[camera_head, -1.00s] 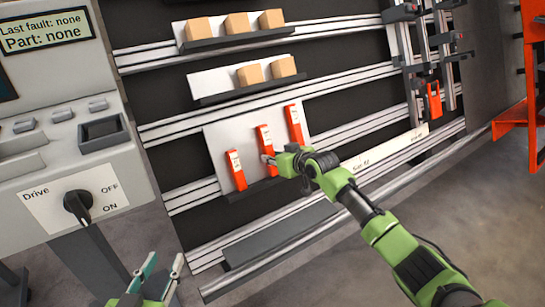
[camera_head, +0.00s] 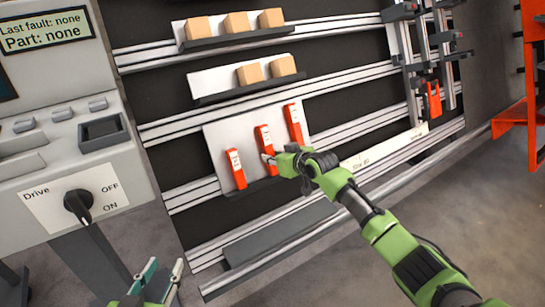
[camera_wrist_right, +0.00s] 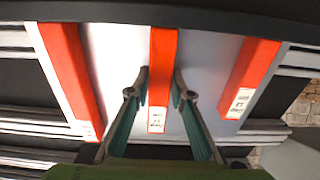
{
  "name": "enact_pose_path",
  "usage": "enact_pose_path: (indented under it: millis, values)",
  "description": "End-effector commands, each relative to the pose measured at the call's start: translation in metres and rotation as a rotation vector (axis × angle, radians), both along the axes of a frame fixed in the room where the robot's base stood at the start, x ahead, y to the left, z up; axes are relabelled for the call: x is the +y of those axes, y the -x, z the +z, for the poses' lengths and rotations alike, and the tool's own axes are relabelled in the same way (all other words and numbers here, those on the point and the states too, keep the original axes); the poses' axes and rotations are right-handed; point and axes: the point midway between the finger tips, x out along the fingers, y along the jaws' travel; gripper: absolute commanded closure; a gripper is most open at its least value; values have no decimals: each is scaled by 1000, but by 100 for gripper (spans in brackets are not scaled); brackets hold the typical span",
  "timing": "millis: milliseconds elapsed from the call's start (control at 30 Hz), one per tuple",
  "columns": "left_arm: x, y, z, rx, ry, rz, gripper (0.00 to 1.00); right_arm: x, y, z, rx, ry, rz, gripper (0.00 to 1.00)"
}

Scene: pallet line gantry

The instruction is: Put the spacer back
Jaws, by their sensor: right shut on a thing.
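Three orange-red spacers with white labels stand on a white back panel (camera_head: 218,133) of the rack. They are the left spacer (camera_head: 236,177), the middle spacer (camera_head: 264,136) and the right spacer (camera_head: 294,124). My right gripper (camera_head: 268,158) is at the lower part of the middle spacer. In the right wrist view, the fingers of this gripper (camera_wrist_right: 161,85) are shut on the middle spacer (camera_wrist_right: 162,60), one at each side. The spacer's foot is partly hidden by the gripper in the head view. My left gripper (camera_head: 163,269) is open and empty at the bottom left, away from the rack.
Two shelves above hold tan blocks (camera_head: 237,22). The control console (camera_head: 70,150) with its Drive knob stands at the left. An orange part (camera_head: 434,98) hangs on the upright frame at the right. A rail (camera_head: 300,239) runs along the rack's lower front.

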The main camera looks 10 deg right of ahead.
Motion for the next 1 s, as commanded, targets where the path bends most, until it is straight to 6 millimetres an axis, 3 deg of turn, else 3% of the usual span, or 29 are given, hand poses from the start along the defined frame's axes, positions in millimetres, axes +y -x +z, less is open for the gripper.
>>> enact_pose_path:
  millis: [67, 100, 167, 633, 1000]
  values:
    - [0, 0, 0, 0, -1, 0, 68, 0, 0, 1, -2, -1, 0, 100]
    - [0, 0, 0, -1, -1, 0, 68, 0, 0, 1, -2, -1, 0, 75]
    - [0, 0, 1, -2, 0, 0, 68, 0, 0, 1, -2, -1, 0, 60]
    - [0, -1, 2, -9, -2, -1, 68, -2, 4, 2, 0, 0, 0, 60]
    - [0, -1, 2, -7, 0, -1, 68, -17, 44, 24, -2, 1, 1, 60]
